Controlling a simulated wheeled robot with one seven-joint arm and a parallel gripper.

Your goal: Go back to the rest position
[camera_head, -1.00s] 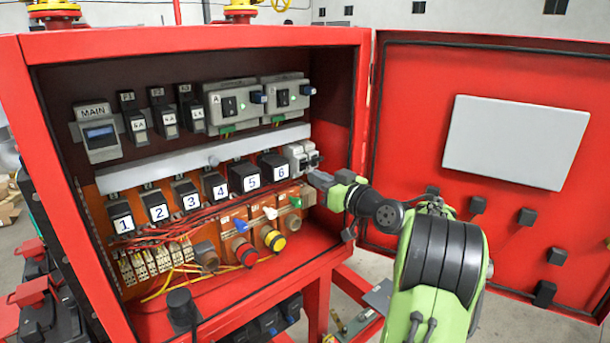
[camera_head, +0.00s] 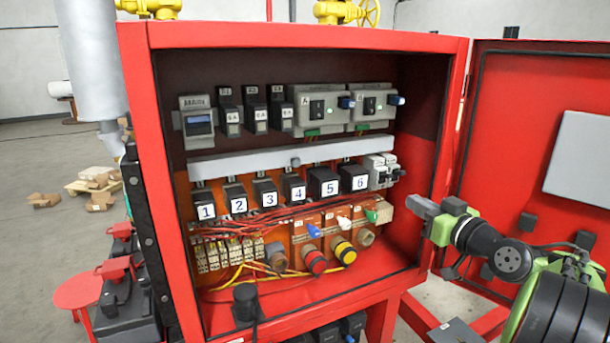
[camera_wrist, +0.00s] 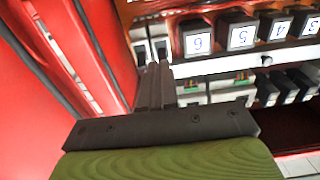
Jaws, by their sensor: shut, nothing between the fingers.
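My gripper (camera_head: 422,207) is at the right side of the open red cabinet (camera_head: 300,35), near its front opening. It is shut and empty. In the wrist view my gripper (camera_wrist: 158,80) shows with its fingers together, pointing toward the cabinet interior. The green and black arm (camera_head: 510,258) reaches in from the lower right. The fingers appear apart from the small grey breakers (camera_head: 380,170) at the end of the numbered row, though the exact gap is hard to tell.
The open red door (camera_head: 540,100) with a pale panel (camera_head: 580,160) stands at the right, behind my arm. Inside are numbered relays (camera_head: 293,188), modules (camera_head: 317,107) with blue switches, and red and yellow buttons (camera_head: 314,262). Boxes on a pallet (camera_head: 95,185) lie at the far left.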

